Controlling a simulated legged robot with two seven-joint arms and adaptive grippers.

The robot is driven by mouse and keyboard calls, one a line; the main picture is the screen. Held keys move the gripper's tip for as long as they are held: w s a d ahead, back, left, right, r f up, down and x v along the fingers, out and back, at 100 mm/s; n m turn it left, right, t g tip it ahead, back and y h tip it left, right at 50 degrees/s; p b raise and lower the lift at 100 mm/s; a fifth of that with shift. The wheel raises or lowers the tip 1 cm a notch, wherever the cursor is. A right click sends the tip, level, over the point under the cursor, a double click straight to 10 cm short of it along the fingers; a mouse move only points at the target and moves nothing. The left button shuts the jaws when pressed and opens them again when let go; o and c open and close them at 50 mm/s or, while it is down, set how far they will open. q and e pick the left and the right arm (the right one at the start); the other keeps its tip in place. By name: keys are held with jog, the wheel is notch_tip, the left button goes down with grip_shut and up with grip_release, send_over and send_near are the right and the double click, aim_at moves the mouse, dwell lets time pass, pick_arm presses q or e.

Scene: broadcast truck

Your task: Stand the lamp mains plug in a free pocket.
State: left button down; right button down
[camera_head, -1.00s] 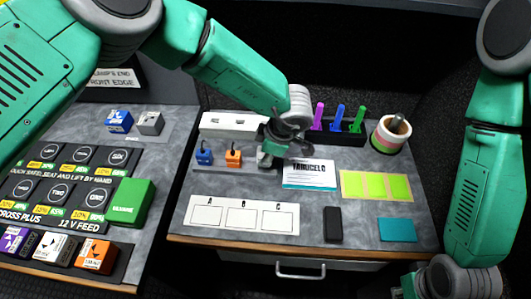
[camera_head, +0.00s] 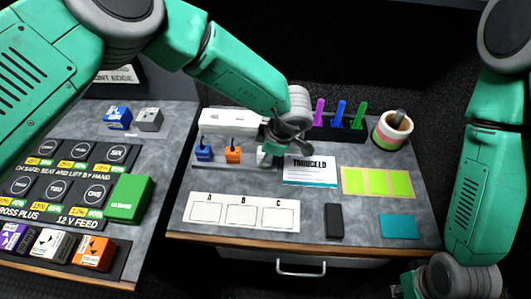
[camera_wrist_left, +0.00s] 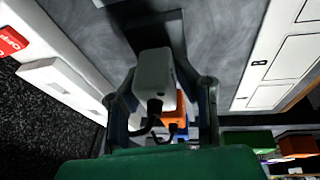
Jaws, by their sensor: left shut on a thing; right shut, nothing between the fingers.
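A white plug (camera_wrist_left: 155,75) with a dark cable is between the fingers of my left gripper (camera_wrist_left: 158,105) in the left wrist view. In the head view my left gripper (camera_head: 276,150) is shut on this white plug (camera_head: 264,157), partly hiding it. A blue plug (camera_head: 204,153) and an orange plug (camera_head: 233,154) stand in a row to its left. The orange plug also shows behind the white one in the left wrist view (camera_wrist_left: 176,110). I cannot tell whether the white plug is lifted. My right gripper (camera_head: 405,287) is shut and empty at the bottom edge, its tips mostly hidden.
A white socket block (camera_head: 228,122) lies behind the plugs. A white card with boxes A, B and C (camera_head: 242,213) lies in front. A printed card (camera_head: 310,171), yellow-green notes (camera_head: 377,183), a black block (camera_head: 334,221) and a cup (camera_head: 392,131) are to the right.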

pick_arm(q)
jog(key=shift+f, duration=0.5)
jog(key=c, duration=1.1)
grip_release()
jog(key=shift+c, duration=0.2)
jog(key=shift+r, duration=0.1)
jog(key=v, duration=1.2)
